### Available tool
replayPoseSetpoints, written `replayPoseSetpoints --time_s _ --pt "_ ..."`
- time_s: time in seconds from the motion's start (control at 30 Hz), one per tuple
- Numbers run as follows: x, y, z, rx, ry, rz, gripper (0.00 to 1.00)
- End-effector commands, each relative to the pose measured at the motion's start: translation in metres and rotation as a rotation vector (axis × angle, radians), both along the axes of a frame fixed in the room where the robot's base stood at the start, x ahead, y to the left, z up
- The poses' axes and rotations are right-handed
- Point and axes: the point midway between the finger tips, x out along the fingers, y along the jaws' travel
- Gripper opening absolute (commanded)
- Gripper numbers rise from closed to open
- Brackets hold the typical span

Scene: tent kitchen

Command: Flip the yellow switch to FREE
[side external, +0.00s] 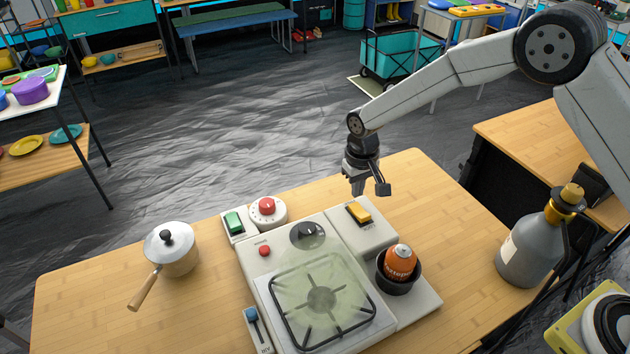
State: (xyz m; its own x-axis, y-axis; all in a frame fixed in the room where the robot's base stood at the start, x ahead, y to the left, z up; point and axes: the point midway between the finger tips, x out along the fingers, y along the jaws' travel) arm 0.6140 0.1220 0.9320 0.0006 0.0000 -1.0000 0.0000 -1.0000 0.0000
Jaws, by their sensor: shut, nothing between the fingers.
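The yellow switch (358,212) is a rocker on the light-coloured housing at the back right of the stove unit (262,285). It looks tilted; its label is too small to read, so I cannot tell its setting. My gripper (371,190) is shut and empty. It hangs above and just behind the yellow switch, and looks apart from it.
An orange canister (400,262) stands in a black cup at the unit's right. A green switch (234,222), red-topped dial (267,206) and blue lever (252,315) surround the burner grate (322,322). A saucepan (171,249) stands left; a grey bottle (530,245) stands right.

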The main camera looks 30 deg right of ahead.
Motion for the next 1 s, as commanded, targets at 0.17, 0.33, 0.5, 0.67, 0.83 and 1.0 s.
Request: replayPoseSetpoints --time_s 0.17,0.33,0.5,0.67,0.83,1.0 --pt "0.000 0.000 0.011 0.000 -0.001 0.000 0.00" --pt "0.000 0.000 0.020 0.000 -0.001 0.000 0.00" --pt "0.000 0.000 0.029 0.000 0.000 0.000 0.00" --pt "0.000 0.000 0.035 0.000 0.000 0.000 0.00" --pt "0.000 0.000 0.036 0.000 0.001 0.000 0.00" --pt "0.000 0.000 0.036 0.000 0.000 0.000 0.00"
